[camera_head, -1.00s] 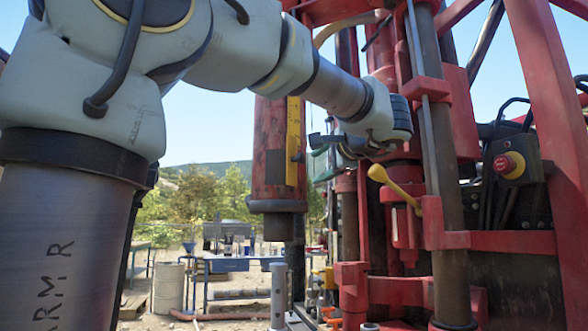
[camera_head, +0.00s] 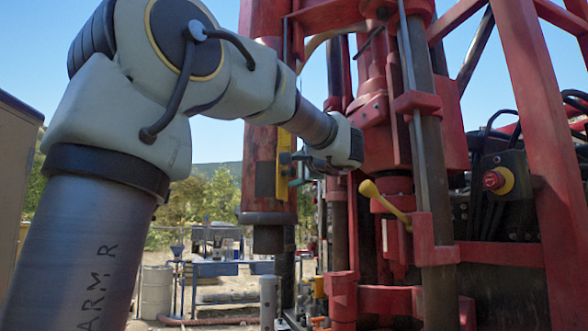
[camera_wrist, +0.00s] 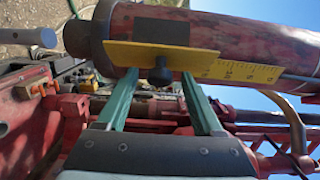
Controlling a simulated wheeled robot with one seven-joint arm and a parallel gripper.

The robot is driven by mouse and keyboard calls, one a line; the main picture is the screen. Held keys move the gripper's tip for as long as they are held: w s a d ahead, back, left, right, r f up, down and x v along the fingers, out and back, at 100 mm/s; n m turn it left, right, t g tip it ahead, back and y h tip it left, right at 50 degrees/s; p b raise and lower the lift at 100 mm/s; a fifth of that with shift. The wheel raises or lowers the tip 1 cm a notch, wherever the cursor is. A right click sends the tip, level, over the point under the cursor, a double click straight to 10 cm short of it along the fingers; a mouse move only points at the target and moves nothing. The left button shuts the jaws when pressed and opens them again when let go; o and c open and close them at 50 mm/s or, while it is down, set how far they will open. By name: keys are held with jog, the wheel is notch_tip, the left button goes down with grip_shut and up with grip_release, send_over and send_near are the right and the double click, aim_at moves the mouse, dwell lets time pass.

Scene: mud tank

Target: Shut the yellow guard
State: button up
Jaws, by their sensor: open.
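The yellow guard (camera_wrist: 205,66) is a long flat yellow strip with ruler-like marks, along the side of a thick red cylinder (camera_wrist: 235,35). A black knob (camera_wrist: 160,73) stands out from it. In the head view the guard (camera_head: 284,150) runs upright on the red cylinder, its lower part partly hidden by my gripper. My gripper (camera_wrist: 159,76) is open, with its two green fingers on either side of the knob. I cannot tell whether either finger touches the knob or the guard. In the head view my gripper (camera_head: 298,170) is small and partly hidden by my wrist.
A yellow-handled lever (camera_head: 385,200) is right of my wrist on the red rig. A red stop button (camera_head: 494,180) is farther right. A blue table (camera_head: 215,268) and a grey drum (camera_head: 156,291) stand behind on the ground.

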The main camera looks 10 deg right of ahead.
grip_shut()
dwell(0.6)
dwell(0.9)
